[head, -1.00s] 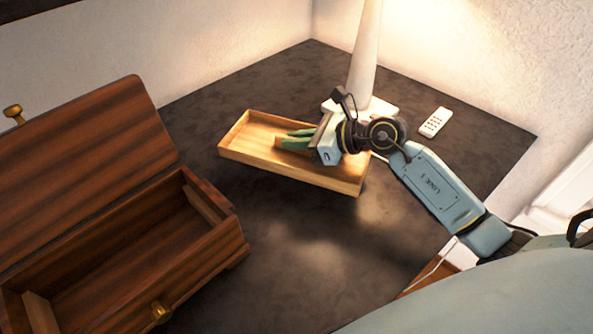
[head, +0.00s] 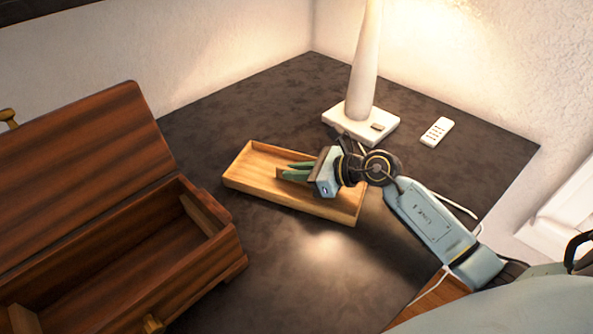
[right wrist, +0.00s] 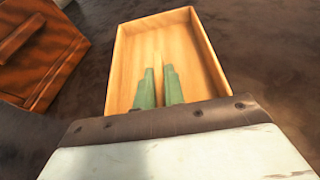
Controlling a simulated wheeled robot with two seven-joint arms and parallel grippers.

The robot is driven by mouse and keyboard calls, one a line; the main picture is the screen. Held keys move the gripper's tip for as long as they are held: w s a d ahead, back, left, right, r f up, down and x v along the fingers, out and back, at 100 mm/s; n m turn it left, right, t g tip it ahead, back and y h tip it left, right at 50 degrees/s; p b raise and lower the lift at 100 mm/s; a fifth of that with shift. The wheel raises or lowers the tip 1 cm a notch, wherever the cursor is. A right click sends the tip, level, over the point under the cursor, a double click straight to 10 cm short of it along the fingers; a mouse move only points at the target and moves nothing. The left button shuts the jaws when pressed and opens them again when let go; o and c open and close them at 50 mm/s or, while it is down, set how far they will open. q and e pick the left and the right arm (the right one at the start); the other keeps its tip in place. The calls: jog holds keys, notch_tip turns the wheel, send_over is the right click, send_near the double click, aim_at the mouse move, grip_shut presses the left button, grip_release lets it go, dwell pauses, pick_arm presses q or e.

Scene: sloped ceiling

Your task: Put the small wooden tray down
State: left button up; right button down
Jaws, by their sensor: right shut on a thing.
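The small wooden tray (head: 285,203) is a shallow, light-wood rectangle over the dark table top, in the middle of the head view. It looks about level and empty apart from my fingers. My right gripper (head: 286,170) reaches in from the right, with its green fingers inside the tray's outline. It is shut on the tray. In the right wrist view the fingers (right wrist: 159,78) lie on either side of a thin wood strip in the tray (right wrist: 130,60). I cannot tell whether the tray's underside touches the table. My left gripper is not in view.
A dark wooden box (head: 215,250) with its lid open stands to the left on the table (head: 230,105). A white lamp (head: 362,80) stands behind the tray, and a white remote (head: 437,131) lies to its right. Table between box and tray is clear.

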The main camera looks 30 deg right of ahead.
jog(key=c, duration=1.5)
grip_release()
jog(key=shift+f, duration=0.1)
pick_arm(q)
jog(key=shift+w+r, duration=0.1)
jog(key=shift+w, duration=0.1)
